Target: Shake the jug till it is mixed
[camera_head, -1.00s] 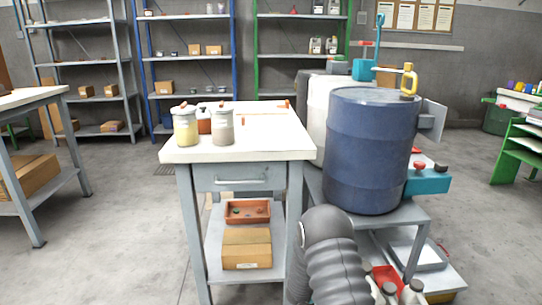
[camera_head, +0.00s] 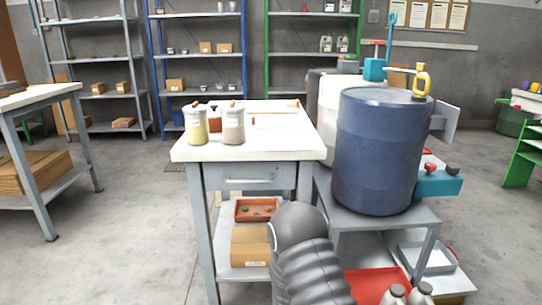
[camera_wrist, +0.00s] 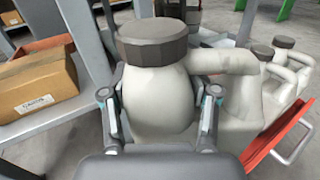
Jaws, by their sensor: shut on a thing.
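In the wrist view, a pale grey-white jug (camera_wrist: 157,95) with a dark ribbed cap and a side handle stands large in front of the camera. My gripper (camera_wrist: 158,98) is shut on it, with one finger on each side of its upper body below the cap. The jug looks close to upright in that view; its lower part is hidden behind my gripper. In the head view my dark arm rises at the bottom centre, and neither my gripper nor the held jug can be made out there.
More jugs (camera_wrist: 284,62) stand to the right, by a red tray (camera_head: 378,285) with a metal handle. A shelf with a cardboard box (camera_wrist: 38,82) is close on the left. A blue drum (camera_head: 376,150) on a grey stand and a white-topped bench (camera_head: 262,148) stand ahead.

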